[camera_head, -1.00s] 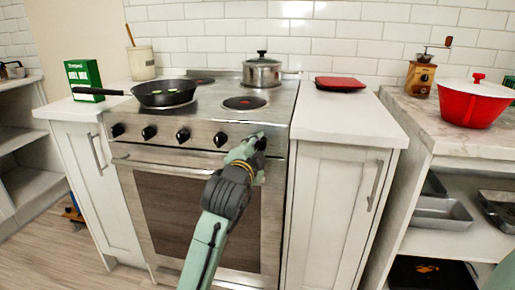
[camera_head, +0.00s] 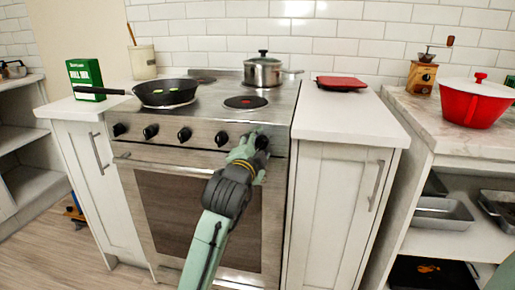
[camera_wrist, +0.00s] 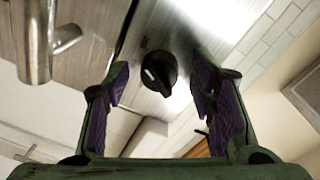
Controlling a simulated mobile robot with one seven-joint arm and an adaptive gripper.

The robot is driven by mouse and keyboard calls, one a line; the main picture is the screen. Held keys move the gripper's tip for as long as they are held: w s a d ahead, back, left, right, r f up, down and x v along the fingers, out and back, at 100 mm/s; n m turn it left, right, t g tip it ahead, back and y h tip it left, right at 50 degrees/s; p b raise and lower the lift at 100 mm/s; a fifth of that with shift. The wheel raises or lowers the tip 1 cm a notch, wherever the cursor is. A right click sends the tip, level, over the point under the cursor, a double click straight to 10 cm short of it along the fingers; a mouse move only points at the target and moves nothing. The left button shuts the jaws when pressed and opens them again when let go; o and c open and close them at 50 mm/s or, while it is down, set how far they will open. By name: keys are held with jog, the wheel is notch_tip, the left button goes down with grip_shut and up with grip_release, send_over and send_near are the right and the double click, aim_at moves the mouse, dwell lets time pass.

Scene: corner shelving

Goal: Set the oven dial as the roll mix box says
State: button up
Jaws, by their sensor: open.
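The green roll mix box (camera_head: 86,79) stands on the left counter. Its large white lettering shows, but no dial setting can be read on it. The stove's front panel has a row of black dials, and my gripper (camera_head: 251,144) is at the rightmost dial (camera_head: 262,142). In the wrist view this black dial (camera_wrist: 159,72) with a white pointer mark lies between the fingertips of my open gripper (camera_wrist: 161,80), with a gap on both sides. I see no scale markings around it. Which dial is for the oven cannot be told.
The oven door handle (camera_head: 165,167) runs below the dials; part of a metal bar (camera_wrist: 37,40) shows in the wrist view. A frying pan (camera_head: 165,93) and a lidded pot (camera_head: 262,71) stand on the stovetop. A red pot (camera_head: 474,103) stands on the right counter.

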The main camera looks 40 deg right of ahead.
jog(key=v, duration=1.2)
